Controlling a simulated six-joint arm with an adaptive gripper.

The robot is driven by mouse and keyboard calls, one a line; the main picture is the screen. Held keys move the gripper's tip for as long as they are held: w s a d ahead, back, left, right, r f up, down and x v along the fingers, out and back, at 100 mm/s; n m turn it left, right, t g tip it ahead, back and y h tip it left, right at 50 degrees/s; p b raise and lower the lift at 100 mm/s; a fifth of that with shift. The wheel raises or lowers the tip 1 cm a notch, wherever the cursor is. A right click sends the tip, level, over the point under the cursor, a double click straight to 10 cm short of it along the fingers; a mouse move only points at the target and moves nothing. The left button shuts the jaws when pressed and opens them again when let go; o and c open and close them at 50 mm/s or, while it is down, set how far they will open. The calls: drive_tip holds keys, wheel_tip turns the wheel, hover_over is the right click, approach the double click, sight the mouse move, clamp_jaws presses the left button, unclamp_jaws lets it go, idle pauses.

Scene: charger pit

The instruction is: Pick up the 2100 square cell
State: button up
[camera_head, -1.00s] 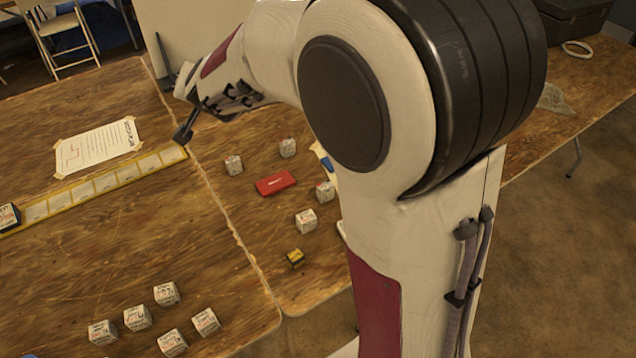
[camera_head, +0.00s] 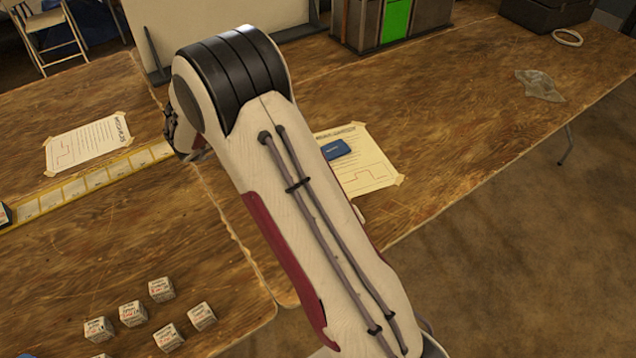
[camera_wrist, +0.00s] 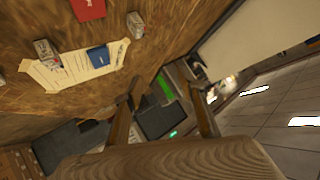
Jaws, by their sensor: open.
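White printed cubes stand on the wooden table; I cannot read which one is the 2100 square cell. Several sit front left in the head view, one of them a white cube (camera_head: 161,289). The wrist view shows two more, a left cube (camera_wrist: 46,50) and a right cube (camera_wrist: 135,22), by a paper sheet. My gripper (camera_wrist: 162,80) is open and empty, its fingers apart in the wrist view, pointing past the table top toward a bin with a green panel (camera_wrist: 163,88). No cube lies between the fingers. In the head view my arm hides the gripper.
A blue card (camera_head: 336,151) lies on a taped paper (camera_head: 366,172). A red object (camera_wrist: 88,8) lies near the cubes. A yellow-edged strip (camera_head: 95,183) and another sheet (camera_head: 88,141) are at left. A dark case (camera_head: 548,12) stands at back right.

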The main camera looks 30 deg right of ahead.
drive_tip(key=s+d+f+m+g+h, duration=0.1)
drive_tip(key=s+f+g, duration=0.1)
drive_tip(key=s+f, duration=0.2)
drive_tip(key=s+d+f+m+g+h, duration=0.1)
drive_tip(key=s+d+f+g, duration=0.1)
drive_tip(key=s+f+g, duration=0.1)
drive_tip(key=s+d+f+m+g+h, duration=0.1)
drive_tip(key=s+f+g+h, duration=0.1)
drive_tip(key=s+f, duration=0.3)
wheel_tip(320, 180, down, 3)
drive_tip(key=shift+d+r+g, duration=0.15)
drive_tip(key=shift+g, duration=0.35)
drive_tip(key=shift+s+f+m+g, duration=0.3)
drive_tip(key=shift+s+f+g, duration=0.1)
drive_tip(key=shift+s, duration=0.2)
drive_tip(key=shift+d, duration=0.15)
drive_tip(key=shift+x, duration=1.15)
drive_tip(key=shift+d, duration=0.15)
drive_tip(key=shift+r+x, duration=0.2)
drive_tip(key=shift+x, duration=1.05)
drive_tip(key=shift+r+x, duration=0.15)
drive_tip(key=shift+x, duration=1.1)
drive_tip(key=shift+d, duration=0.15)
